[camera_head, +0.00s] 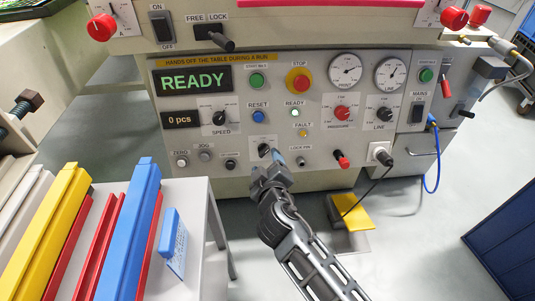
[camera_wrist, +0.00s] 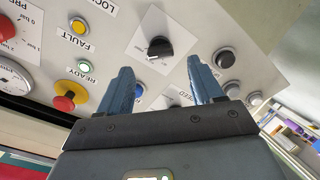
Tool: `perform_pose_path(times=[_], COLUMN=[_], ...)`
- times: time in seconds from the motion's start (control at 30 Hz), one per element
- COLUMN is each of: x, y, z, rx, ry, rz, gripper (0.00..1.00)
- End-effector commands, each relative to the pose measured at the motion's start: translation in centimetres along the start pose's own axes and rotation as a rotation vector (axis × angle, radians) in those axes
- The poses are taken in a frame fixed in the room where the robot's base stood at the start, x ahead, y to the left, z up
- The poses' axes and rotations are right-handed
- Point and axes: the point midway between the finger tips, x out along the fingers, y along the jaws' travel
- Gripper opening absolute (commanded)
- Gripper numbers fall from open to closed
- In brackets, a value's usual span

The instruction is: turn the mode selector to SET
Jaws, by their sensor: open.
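The mode selector looks to be the small black knob (camera_head: 264,149) on a white plate low on the machine's front panel. The wrist view shows a black knob (camera_wrist: 160,46) on a white plate too; its small lettering cannot be read. My gripper (camera_head: 274,166) is just below and in front of the knob in the head view and partly covers its plate. In the wrist view my gripper (camera_wrist: 160,66) is open, with its two blue fingers apart and nothing between them. The knob lies beyond the fingertips, in line with the gap, and does not look gripped.
A FAULT lamp (camera_head: 303,133), a LOCK PIN knob (camera_head: 300,161) and a red-tipped lever (camera_head: 341,159) are close on the right. A yellow pedal (camera_head: 354,211) is below. A table with coloured bars stands at left.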

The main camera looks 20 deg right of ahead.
Motion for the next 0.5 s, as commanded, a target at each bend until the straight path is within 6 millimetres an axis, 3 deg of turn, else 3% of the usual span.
perform_pose_path(times=[0.2, 0.5], x=[3.6, 5.9], y=[-0.1, 0.0], z=[0.1, 0.0], rx=[0.002, 0.002], ry=[0.001, 0.001], rz=[0.001, -0.001], gripper=[0.66, 0.66])
